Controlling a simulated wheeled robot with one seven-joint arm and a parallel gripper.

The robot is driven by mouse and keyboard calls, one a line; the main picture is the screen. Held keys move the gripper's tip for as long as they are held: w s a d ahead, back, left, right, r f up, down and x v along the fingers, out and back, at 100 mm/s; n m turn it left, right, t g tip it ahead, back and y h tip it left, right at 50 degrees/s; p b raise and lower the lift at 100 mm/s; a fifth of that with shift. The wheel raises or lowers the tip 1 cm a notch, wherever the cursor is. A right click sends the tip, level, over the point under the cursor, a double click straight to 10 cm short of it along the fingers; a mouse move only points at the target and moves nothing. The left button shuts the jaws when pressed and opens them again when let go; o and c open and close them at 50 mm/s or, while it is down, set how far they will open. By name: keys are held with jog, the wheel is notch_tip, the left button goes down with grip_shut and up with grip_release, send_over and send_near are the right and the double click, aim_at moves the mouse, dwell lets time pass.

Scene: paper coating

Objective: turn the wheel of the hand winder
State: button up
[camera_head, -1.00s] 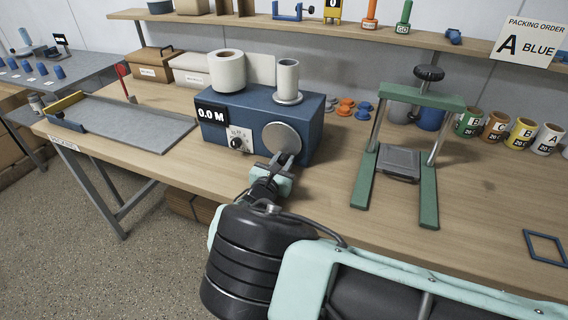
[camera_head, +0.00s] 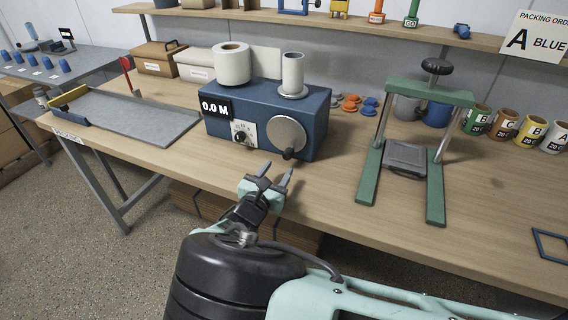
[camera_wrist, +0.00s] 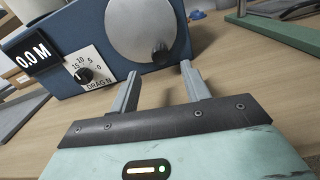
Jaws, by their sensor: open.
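The hand winder (camera_head: 262,118) is a blue box on the bench. Its display reads 0.0 M, and a drag dial (camera_wrist: 85,75) is on its front. Its grey round wheel (camera_head: 286,134) has a dark crank knob (camera_head: 288,154) at the lower rim; the wheel (camera_wrist: 145,28) and knob (camera_wrist: 161,54) also show in the wrist view. A white roll (camera_head: 232,64) and an upright grey core (camera_head: 292,75) stand on top. My gripper (camera_head: 275,175) is open and empty, in front of and below the wheel, fingers pointing toward it. The fingertips (camera_wrist: 157,78) are apart from the knob.
A green press frame (camera_head: 415,140) stands to the right of the winder. A grey tray (camera_head: 140,115) lies to the left. The bench front edge runs beneath my gripper.

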jog(key=b+v, duration=0.1)
jog(key=v, duration=0.8)
jog(key=shift+s+b, duration=0.35)
jog(key=shift+a, duration=0.1)
